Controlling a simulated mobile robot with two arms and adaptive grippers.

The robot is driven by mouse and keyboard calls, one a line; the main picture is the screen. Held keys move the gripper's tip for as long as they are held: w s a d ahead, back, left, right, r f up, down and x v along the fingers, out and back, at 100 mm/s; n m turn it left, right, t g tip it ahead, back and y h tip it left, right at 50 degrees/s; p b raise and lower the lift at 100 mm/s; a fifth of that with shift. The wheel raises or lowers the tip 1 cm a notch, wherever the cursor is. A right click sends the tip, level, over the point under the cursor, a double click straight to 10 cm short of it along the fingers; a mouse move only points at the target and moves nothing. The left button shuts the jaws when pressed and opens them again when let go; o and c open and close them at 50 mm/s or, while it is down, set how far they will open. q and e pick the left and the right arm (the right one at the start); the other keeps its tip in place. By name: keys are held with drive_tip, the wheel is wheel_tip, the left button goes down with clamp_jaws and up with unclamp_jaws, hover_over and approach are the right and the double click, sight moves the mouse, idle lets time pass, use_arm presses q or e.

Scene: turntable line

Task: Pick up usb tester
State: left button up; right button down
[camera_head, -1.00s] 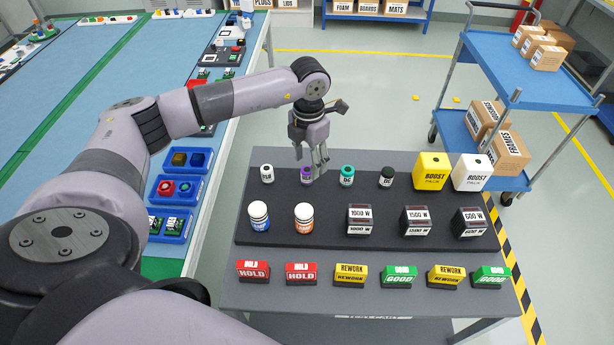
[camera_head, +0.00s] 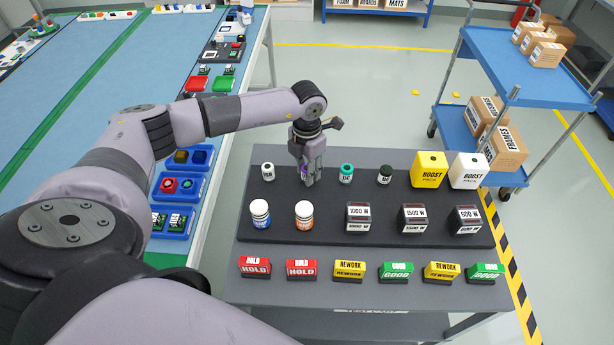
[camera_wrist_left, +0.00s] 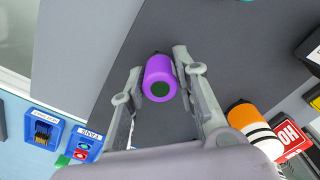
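A small purple cylinder (camera_head: 303,171) stands in the back row of the dark raised board, mostly hidden by my left gripper (camera_head: 309,181). Its label is not readable now, so I cannot confirm it is the USB tester. In the left wrist view the purple cylinder (camera_wrist_left: 160,80) lies between the two fingers of my left gripper (camera_wrist_left: 158,65). The fingers are open, one on each side, with a gap visible on the left; contact on the right is unclear. White (camera_head: 268,172), teal (camera_head: 346,174) and dark (camera_head: 385,176) cylinders share its row. My right gripper is not in view.
Yellow (camera_head: 429,170) and white (camera_head: 469,171) boost packs stand right. Coloured label blocks (camera_head: 301,270) line the grey table's front. A blue-shelved cart (camera_head: 480,55) stands behind.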

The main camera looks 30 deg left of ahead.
use_arm(q)
clamp_jaws()
drive_tip(key=shift+r, duration=0.15)
